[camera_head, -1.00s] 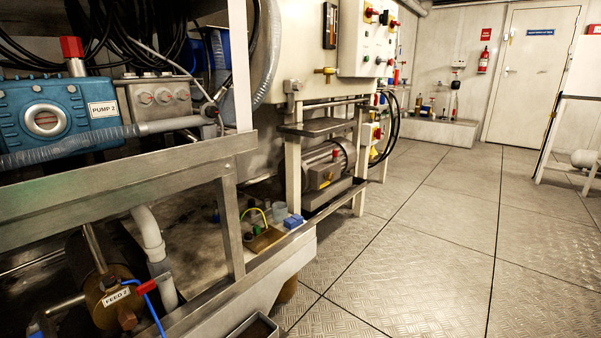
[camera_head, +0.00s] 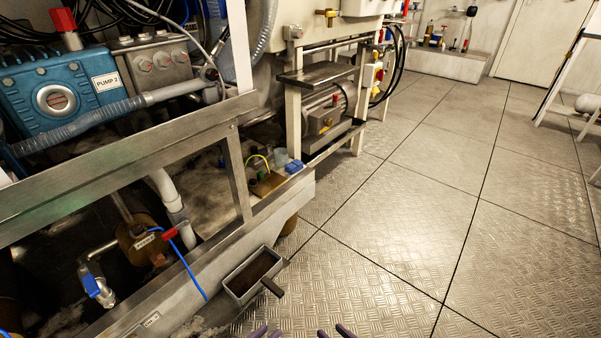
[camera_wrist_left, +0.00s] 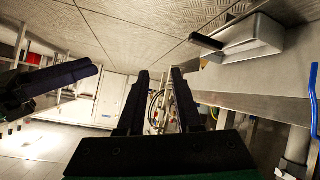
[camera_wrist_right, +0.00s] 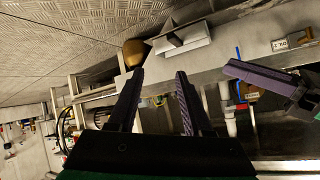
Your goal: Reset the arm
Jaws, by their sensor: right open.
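The two grippers are close side by side, and each appears in the other's wrist view. The rest of both arms is out of the head view.
A metal skid frame (camera_head: 130,158) with blue pump 2 (camera_head: 56,98) fills the left. A small tray with a dark handle (camera_head: 252,276) sits at its front edge, close to my grippers. A motor (camera_head: 322,118) stands behind. The checkered floor (camera_head: 400,235) on the right is clear.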

